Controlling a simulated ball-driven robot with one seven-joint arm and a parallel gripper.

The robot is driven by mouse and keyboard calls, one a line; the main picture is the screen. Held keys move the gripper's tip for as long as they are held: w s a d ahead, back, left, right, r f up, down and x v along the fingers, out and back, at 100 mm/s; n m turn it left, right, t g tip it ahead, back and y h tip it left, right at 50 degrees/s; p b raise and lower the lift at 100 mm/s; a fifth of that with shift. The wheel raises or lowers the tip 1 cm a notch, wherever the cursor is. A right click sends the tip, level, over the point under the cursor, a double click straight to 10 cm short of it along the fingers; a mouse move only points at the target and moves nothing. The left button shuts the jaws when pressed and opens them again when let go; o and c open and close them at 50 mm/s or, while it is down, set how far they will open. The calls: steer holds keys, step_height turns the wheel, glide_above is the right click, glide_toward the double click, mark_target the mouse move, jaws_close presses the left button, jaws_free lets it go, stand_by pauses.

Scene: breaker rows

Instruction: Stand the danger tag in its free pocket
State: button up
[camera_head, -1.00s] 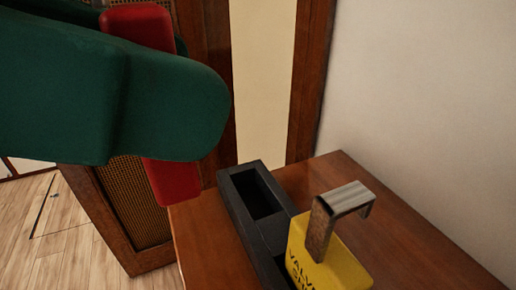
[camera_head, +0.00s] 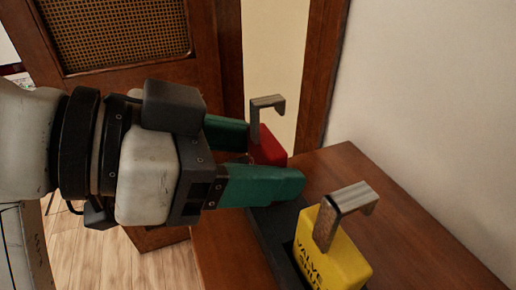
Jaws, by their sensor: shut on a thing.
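The red danger tag (camera_head: 267,146) has a grey metal hook on top and stands upright between the green fingers of my gripper (camera_head: 268,160), which is shut on it. The black rack (camera_head: 281,236) lies on the wooden top. The near finger hides the red tag's lower part and the rack's far pocket, so I cannot tell whether the tag is inside it or above it. A yellow tag (camera_head: 328,252) with a metal hook and "VALVE SHUT" lettering stands in the near pocket, just right of my near finger.
The wooden top (camera_head: 385,220) is clear to the right of the rack, up to a pale wall (camera_head: 430,100). A brown wooden cabinet with a woven panel (camera_head: 115,30) stands behind my arm. Wooden floor shows at lower left.

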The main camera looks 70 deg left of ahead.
steer(key=shift+f, duration=0.15)
steer(key=o, duration=1)
steer(key=shift+o, duration=0.2)
steer(key=shift+r, duration=0.3)
steer(key=b+v, duration=0.2)
steer(key=v, duration=1)
